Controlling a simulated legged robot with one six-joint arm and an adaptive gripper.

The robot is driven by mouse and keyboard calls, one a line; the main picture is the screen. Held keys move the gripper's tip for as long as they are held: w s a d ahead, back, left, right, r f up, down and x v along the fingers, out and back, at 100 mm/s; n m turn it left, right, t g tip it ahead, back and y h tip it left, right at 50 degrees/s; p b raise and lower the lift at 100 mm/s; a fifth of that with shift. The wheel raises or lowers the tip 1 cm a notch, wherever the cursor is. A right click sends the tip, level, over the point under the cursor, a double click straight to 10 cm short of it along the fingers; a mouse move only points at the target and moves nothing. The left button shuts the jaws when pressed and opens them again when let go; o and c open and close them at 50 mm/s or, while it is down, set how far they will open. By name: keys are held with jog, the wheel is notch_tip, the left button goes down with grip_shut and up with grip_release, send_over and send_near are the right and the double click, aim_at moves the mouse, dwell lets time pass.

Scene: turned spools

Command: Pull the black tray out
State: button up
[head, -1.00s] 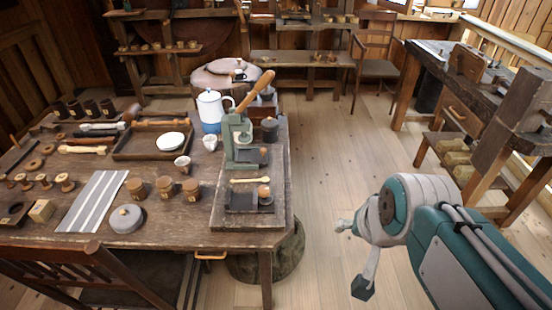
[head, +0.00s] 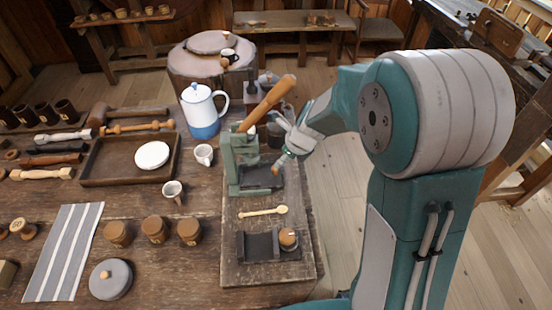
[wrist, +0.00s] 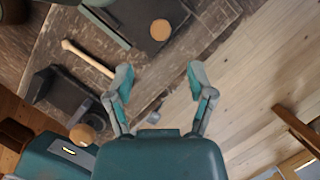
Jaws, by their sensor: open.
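The black tray (head: 256,180) sits in the base of the green press (head: 240,160) on the wooden board. A round wooden knob (head: 276,169) shows at its right side in the head view, partly hidden by a finger. In the wrist view the black tray (wrist: 138,18) and knob (wrist: 160,29) lie ahead of the fingertips. My gripper (head: 284,141) is at the right of the press, above the tray's knob end. In the wrist view my gripper (wrist: 160,78) is open, with nothing between its fingers.
The press's wooden handle (head: 268,103) rises close to my gripper. A blue-white pot (head: 203,118) stands behind left. Open floor lies right of the table.

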aim_at(261, 173)
jog(key=x, duration=0.6)
jog(key=shift+w+a, duration=0.15)
jog(key=shift+a, duration=0.05)
jog(key=shift+w+f, duration=0.25)
jog(key=shift+f, duration=0.4)
grip_shut()
